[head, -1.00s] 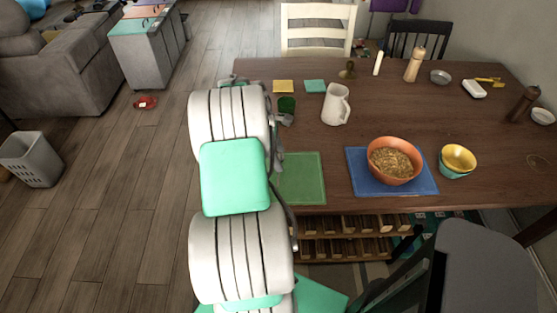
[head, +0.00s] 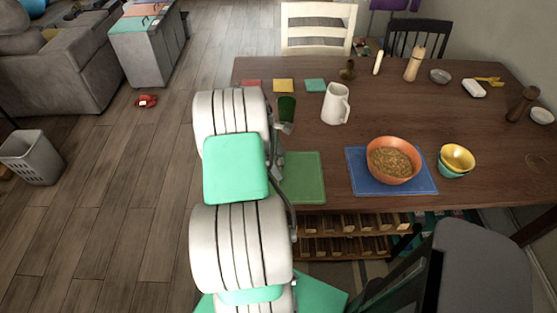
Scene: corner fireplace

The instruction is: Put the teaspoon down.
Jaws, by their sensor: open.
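I cannot make out the teaspoon; it may be hidden behind my arm or too small to tell. My gripper (head: 284,128) is mostly hidden by my own arm, with only some grey parts showing at the arm's right side, over the left part of the table (head: 330,140). It is open. The grey parts show just in front of a dark green cup (head: 287,108) and behind the green mat (head: 303,178); I cannot tell whether anything touches the tabletop.
A white pitcher (head: 335,104) stands right of the cup. An orange bowl of food (head: 391,161) sits on a blue mat (head: 426,183), beside stacked yellow and teal bowls (head: 457,159). Red, yellow (head: 283,86) and teal (head: 315,86) squares lie at the back. The table's centre is clear.

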